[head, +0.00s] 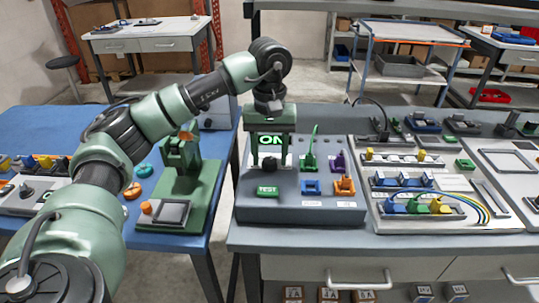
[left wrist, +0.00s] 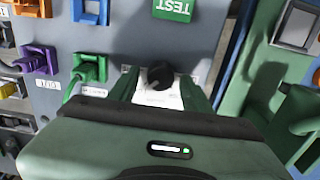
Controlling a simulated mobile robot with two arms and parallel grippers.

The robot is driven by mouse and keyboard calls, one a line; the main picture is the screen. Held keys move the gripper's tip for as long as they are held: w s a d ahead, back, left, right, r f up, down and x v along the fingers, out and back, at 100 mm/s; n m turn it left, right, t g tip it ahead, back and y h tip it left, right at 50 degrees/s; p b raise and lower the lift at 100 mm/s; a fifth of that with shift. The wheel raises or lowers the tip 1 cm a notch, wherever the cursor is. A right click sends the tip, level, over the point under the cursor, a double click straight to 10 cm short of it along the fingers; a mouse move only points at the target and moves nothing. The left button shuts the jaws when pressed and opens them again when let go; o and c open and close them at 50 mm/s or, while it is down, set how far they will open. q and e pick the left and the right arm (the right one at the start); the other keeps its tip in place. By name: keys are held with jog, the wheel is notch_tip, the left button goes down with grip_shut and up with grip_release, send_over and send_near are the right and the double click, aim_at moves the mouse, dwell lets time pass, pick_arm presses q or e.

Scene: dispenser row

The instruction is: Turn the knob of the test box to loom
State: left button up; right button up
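The test box (head: 300,203) is a grey sloped box on the grey bench, with a green TEST button (head: 267,190). Its knob (head: 270,163) is small, dark and round. My left gripper (head: 270,158) points down at the knob, its fingers apart on either side. In the left wrist view the knob (left wrist: 160,75) lies between the open fingers (left wrist: 160,92), with visible gaps to both. A white panel lies around the knob; its markings and the knob's pointer are not readable. The green lit display behind the gripper is partly hidden. My right gripper is out of view.
Green (head: 309,163), purple (head: 338,162), blue (head: 311,187) and orange (head: 344,186) connectors stand right of the knob, a green cable rising from the green one. A green fixture (head: 188,180) stands left on the blue table. A cabled panel (head: 420,205) is further right.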

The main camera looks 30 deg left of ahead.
aim_at(270, 160)
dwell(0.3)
pick_arm(q)
notch_tip(270, 160, up, 6)
jog(key=shift+r, duration=0.9)
jog(key=shift+s+f, duration=0.1)
